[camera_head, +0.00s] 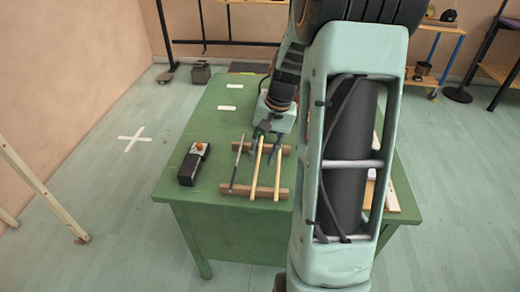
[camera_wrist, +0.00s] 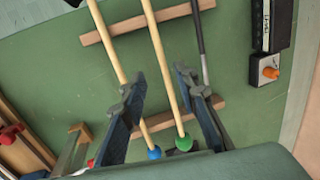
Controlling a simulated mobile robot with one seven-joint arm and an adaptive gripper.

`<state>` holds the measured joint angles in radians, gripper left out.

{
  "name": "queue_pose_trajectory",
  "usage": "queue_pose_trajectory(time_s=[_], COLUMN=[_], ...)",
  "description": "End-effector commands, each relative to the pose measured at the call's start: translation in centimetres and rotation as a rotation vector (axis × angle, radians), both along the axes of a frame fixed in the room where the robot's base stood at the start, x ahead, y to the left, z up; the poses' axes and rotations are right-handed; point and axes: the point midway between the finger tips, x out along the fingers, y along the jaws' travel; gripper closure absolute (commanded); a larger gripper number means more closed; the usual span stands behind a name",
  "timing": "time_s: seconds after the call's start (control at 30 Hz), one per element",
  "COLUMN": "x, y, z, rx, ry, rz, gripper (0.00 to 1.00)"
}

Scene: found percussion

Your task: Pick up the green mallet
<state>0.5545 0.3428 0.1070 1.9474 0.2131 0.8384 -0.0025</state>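The green mallet shows in the wrist view with a green ball head (camera_wrist: 183,143) and a pale wooden handle (camera_wrist: 158,45). It lies across two wooden rails. Beside it lies a blue-headed mallet (camera_wrist: 154,153) with a similar handle, and on the other side a dark rod (camera_wrist: 198,35). My gripper (camera_wrist: 159,78) is open above the rails, its fingers apart with the green mallet's handle between them in the picture. One finger overlaps the blue mallet's handle. I cannot tell the height gap. In the head view my gripper (camera_head: 267,138) covers the mallets' far ends.
The rails (camera_head: 236,188) rest on a green table (camera_head: 205,130). A black box with an orange knob (camera_head: 194,163) stands left of them. White marks (camera_head: 228,108) lie farther back. My arm hides much of the table's right side. In the wrist view, wooden items (camera_wrist: 22,150) sit at lower left.

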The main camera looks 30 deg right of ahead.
Motion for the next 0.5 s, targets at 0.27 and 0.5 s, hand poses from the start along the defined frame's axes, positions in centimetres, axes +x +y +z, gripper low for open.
queue_pose_trajectory(time_s=[0.27, 0.5], x=[0.4, 0.8], y=[1.0, 1.3], z=[-3.1, -5.3], rx=[0.003, 0.0], ry=[0.003, -0.001], rz=[0.001, 0.0], gripper=[0.72, 0.72])
